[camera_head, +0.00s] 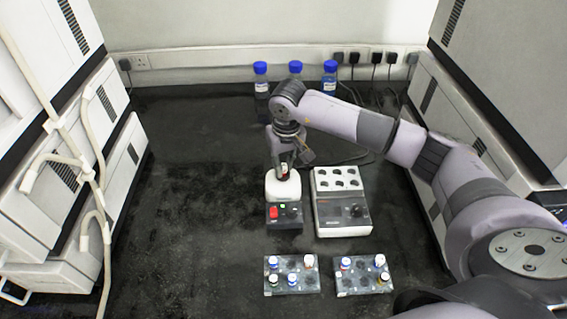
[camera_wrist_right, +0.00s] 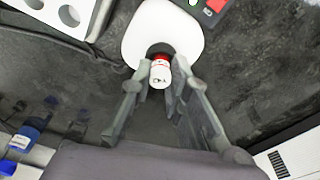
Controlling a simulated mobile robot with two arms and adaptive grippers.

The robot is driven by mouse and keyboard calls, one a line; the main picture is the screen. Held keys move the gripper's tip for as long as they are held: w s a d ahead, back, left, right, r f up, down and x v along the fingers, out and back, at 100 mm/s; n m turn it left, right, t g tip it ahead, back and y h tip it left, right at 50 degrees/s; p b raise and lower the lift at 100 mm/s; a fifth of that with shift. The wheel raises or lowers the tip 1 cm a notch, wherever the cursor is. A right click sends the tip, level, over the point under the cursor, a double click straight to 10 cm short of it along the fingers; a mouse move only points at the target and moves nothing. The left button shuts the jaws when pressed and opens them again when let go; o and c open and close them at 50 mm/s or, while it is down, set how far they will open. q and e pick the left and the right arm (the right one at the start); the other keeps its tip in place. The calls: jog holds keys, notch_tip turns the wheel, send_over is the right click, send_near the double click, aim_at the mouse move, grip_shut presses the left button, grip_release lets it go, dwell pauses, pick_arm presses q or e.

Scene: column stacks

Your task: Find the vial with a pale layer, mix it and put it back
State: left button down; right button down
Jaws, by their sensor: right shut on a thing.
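My right gripper (camera_head: 283,174) points down over the white round top of the mixer (camera_head: 283,187), a small device with a red and a green button. In the wrist view my right gripper (camera_wrist_right: 157,84) is shut on a vial (camera_wrist_right: 160,72) with a white and red end. The vial is over the mixer's white top (camera_wrist_right: 188,28); I cannot tell whether it touches. Its contents are hidden, so no pale layer shows. Two grey racks, the left rack (camera_head: 306,285) and the right rack (camera_head: 346,290), hold several capped vials. My left gripper is not in view.
A white block device with several holes (camera_head: 342,200) stands right of the mixer. Blue-capped bottles (camera_head: 329,77) stand at the back wall. White cabinets (camera_head: 85,190) flank both sides. The dark bench left of the mixer is clear.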

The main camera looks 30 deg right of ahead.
aim_at(284, 166)
jog(key=shift+r, duration=0.1)
jog(key=shift+r+p, duration=1.3)
jog(key=shift+r, duration=1.6)
